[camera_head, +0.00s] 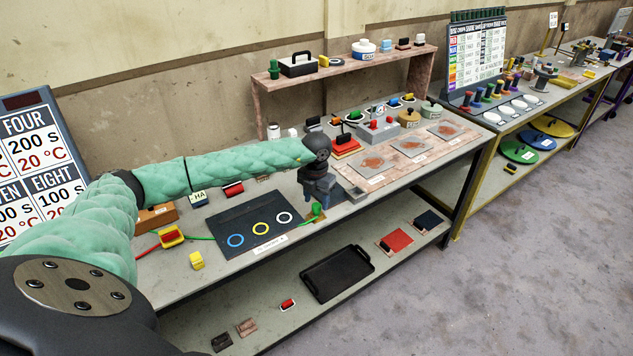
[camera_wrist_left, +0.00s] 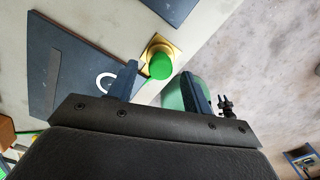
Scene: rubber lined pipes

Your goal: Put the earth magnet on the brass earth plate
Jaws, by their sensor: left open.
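The earth magnet (camera_head: 316,210) appears to be the green knob-shaped piece near the table's front edge. In the left wrist view the green piece (camera_wrist_left: 159,66) overlaps the square brass earth plate (camera_wrist_left: 168,46). I cannot tell whether it rests on the plate or stands above it. In the head view, part of the brass plate (camera_head: 314,218) shows beneath the green piece. My left gripper (camera_head: 318,198) is just above and behind them. Its fingers (camera_wrist_left: 160,88) are open, with the green piece ahead of the gap, not clamped. My right gripper is not in view.
A dark mat (camera_head: 225,220) with blue, yellow and white rings lies left of the gripper. A green lead (camera_head: 200,238) and a yellow-red block (camera_head: 171,237) lie farther left. Rusty plates (camera_head: 410,147) are at right. A black tray (camera_head: 337,274) sits on the lower shelf.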

